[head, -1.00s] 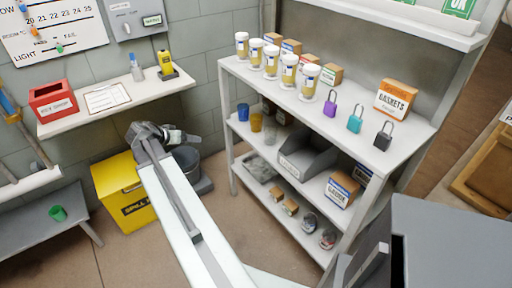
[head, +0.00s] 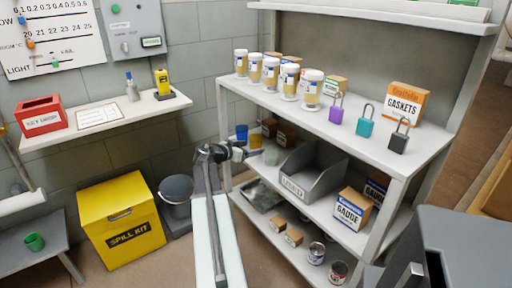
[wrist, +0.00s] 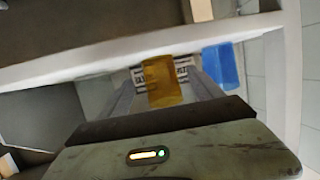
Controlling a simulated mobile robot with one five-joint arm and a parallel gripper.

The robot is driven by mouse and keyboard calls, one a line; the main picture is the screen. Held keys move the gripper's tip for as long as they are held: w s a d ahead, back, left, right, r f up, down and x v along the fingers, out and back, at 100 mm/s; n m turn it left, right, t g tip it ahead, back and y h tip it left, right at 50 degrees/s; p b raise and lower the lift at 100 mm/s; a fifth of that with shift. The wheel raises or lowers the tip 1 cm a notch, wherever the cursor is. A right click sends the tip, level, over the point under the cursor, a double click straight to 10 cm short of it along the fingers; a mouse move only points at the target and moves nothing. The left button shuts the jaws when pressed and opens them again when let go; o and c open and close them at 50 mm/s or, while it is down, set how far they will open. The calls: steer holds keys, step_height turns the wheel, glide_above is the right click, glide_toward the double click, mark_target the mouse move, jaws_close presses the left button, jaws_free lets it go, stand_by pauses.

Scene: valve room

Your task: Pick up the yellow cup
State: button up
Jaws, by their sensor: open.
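The yellow cup (head: 255,139) stands on the middle shelf of the white rack, near its left end, partly hidden by my arm's end in the head view. My gripper (head: 250,153) is at that shelf's left front edge, just in front of the cup. In the wrist view the yellow cup (wrist: 163,82) shows beyond the gripper body, between two grey fingers that stand apart. The gripper is open, with nothing held. Whether a finger touches the cup cannot be told.
A blue cup (head: 242,132) stands close beside the yellow one; it also shows in the wrist view (wrist: 222,67). A clear cup (head: 272,154) and a grey bin (head: 312,172) are to the right. The rack's top shelf (head: 300,108) lies above, holding jars and padlocks.

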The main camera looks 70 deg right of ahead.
mark_target(252, 147)
steer(key=b+x, duration=0.1)
steer(key=x, duration=0.3)
steer(key=shift+d, duration=0.1)
steer(key=shift+s, duration=0.1)
steer(key=c, duration=1.4)
steer(key=shift+r, duration=0.1)
step_height(252, 147, up, 10)
steer(key=p, duration=1)
